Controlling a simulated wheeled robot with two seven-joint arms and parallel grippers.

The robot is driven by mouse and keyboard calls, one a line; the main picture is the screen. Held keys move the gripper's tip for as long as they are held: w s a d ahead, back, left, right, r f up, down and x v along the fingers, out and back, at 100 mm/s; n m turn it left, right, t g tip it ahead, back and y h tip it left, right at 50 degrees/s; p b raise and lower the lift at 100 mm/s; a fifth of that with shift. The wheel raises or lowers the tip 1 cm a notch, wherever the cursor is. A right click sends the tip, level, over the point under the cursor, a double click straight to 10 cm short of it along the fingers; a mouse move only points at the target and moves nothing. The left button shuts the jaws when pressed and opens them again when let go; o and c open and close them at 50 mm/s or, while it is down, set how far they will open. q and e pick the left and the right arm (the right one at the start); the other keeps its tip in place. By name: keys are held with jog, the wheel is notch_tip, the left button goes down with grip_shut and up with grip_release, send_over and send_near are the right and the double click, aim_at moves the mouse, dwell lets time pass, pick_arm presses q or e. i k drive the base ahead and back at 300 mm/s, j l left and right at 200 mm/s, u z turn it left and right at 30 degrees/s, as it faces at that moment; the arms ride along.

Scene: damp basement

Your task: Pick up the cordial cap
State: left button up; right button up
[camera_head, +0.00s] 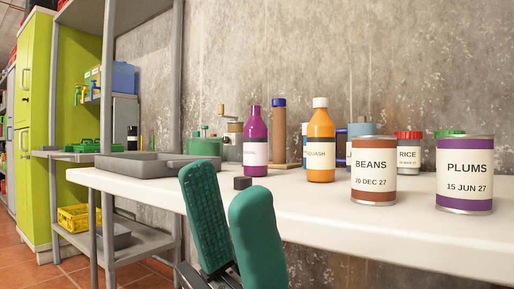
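A small dark grey cap (243,183), which looks like the cordial cap, lies on the white table (420,234) in front of the purple bottle. The purple bottle (256,132) stands upright with a pale label that is hard to read, and no separate cap shows on its neck. My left gripper (224,180) comes up from below at the table's front edge, its two teal fingers apart with nothing between them. Its right fingertip is just below the cap in the picture and may hide the cap's lower edge. My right gripper is not in view.
An orange squash bottle (321,142) stands right of the purple bottle. A beans tin (373,182) and a plums tin (464,190) stand near the front at right. A grey tray (137,167) lies at left by a metal shelf post. The concrete wall is behind.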

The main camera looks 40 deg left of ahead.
aim_at(240, 183)
jog(key=u, duration=0.35)
jog(key=j+u, duration=0.15)
jog(key=u, duration=0.15)
jog(key=j+u, duration=0.1)
jog(key=u, duration=0.25)
jog(key=k, duration=0.05)
